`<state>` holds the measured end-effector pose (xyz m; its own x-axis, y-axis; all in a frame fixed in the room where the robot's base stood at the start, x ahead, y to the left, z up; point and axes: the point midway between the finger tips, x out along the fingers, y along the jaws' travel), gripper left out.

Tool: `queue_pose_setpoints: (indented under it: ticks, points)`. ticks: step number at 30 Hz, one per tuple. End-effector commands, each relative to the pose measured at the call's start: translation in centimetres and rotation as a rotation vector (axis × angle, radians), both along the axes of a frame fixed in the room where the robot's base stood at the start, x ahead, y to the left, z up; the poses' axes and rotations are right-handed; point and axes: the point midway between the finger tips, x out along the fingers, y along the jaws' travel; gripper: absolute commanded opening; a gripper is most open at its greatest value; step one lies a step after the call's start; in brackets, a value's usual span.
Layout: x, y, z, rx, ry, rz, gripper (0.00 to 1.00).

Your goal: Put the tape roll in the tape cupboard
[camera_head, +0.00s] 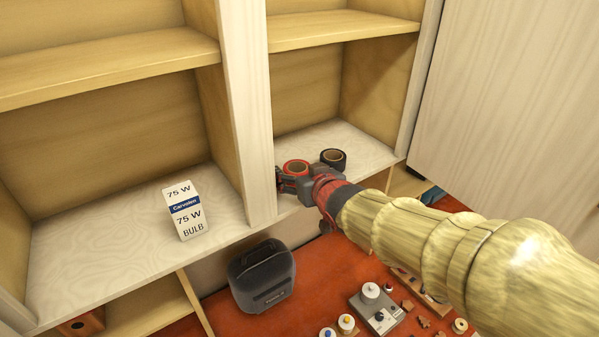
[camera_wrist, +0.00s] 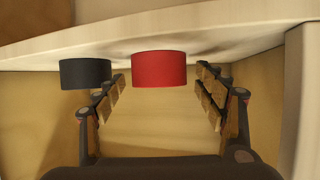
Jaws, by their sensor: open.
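A red tape roll (camera_head: 285,167) sits on the lower shelf board of the right-hand cupboard bay (camera_head: 360,137), near its front edge. A black tape roll (camera_head: 344,161) sits just to its right on the same board. My gripper (camera_head: 293,182) is at the front edge of this bay, close to the red roll. In the wrist view, which looks upside down, the red roll (camera_wrist: 159,70) shows between the two open, separated fingers. The black roll (camera_wrist: 85,74) is outside them, beyond the left finger. The near side of the red roll is partly hidden in the head view.
A pale upright (camera_head: 253,100) divides this bay from the left one, close to my gripper. A bulb box (camera_head: 186,210) stands in the left bay. Below are a dark case (camera_head: 262,277) and several small parts on a red surface. A pale panel (camera_head: 510,95) stands at right.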

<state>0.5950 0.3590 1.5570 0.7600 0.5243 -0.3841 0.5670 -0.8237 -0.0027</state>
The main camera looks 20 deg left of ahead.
Motion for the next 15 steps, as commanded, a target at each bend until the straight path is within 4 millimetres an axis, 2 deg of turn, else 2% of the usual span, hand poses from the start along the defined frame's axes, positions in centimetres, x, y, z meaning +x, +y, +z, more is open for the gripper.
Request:
queue_pose_setpoints:
  ticks: [5,8,15]
  points:
    - [0.0,0.0,0.4,0.000,0.000,0.000,0.71]
    - [-0.7,-0.5,0.7,0.000,-0.002,0.000,0.71]
    - [-4.1,-2.9,2.6,0.001,-0.003,-0.001,0.71]
